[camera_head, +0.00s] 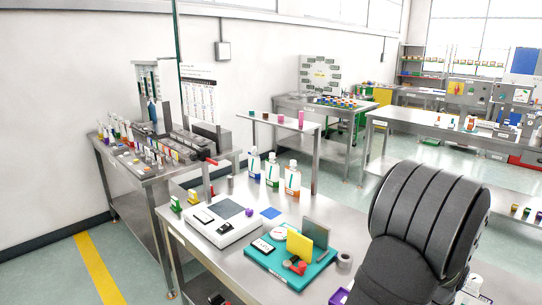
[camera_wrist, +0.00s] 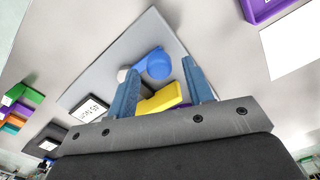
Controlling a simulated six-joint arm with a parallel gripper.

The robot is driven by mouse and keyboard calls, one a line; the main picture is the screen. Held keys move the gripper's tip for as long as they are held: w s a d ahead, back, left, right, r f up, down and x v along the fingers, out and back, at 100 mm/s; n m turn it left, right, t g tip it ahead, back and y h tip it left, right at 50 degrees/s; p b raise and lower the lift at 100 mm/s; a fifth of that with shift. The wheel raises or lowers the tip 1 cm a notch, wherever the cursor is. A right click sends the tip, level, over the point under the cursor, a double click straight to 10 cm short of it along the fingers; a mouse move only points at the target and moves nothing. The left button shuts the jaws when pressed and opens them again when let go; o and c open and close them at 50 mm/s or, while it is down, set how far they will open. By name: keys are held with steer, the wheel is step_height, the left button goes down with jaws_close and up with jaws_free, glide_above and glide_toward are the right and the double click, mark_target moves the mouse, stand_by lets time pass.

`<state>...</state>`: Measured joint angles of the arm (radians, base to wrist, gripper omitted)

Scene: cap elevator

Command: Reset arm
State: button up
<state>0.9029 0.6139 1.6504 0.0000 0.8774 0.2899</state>
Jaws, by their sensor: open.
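My gripper (camera_wrist: 161,70) shows in the wrist view with its two blue-grey fingers apart and nothing held between them. Beyond the fingers are a blue round piece (camera_wrist: 158,64) and a yellow piece (camera_wrist: 160,100), both seen against a grey panel (camera_wrist: 110,65). I cannot tell how far they are from the fingertips. In the head view my black arm fills the lower right, and the gripper itself does not show there.
The metal bench (camera_head: 185,245) bears a white device (camera_head: 207,233), several bottles (camera_head: 292,180) and a teal tray (camera_head: 262,262) with a yellow block (camera_head: 299,247) and red pieces (camera_head: 302,268). A purple container (camera_head: 338,297) is beside my arm. Open floor (camera_head: 60,280) is at left.

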step_height(320, 180, up, 16)
step_height(320, 180, down, 17)
steer(key=shift+f, duration=0.2)
steer(key=s+a+n, duration=0.1)
steer(key=n, duration=0.1)
steer(key=shift+s+n, duration=0.2)
steer(key=shift+n, duration=0.2)
steer(key=n, duration=0.1)
steer(key=s+n, duration=0.1)
steer(key=n, duration=0.1)
steer(key=shift+s+a, duration=0.25)
steer(key=shift+a, duration=0.1)
steer(key=n, duration=0.1)
steer(key=s+n, duration=0.1)
steer(key=n, duration=0.1)
steer(key=shift+s+a, duration=0.15)
steer(key=shift+s, duration=0.15)
steer(key=s+n, duration=0.1)
steer(key=n, duration=0.2)
steer(key=shift+s, duration=0.4)
steer(key=shift+r, duration=0.95)
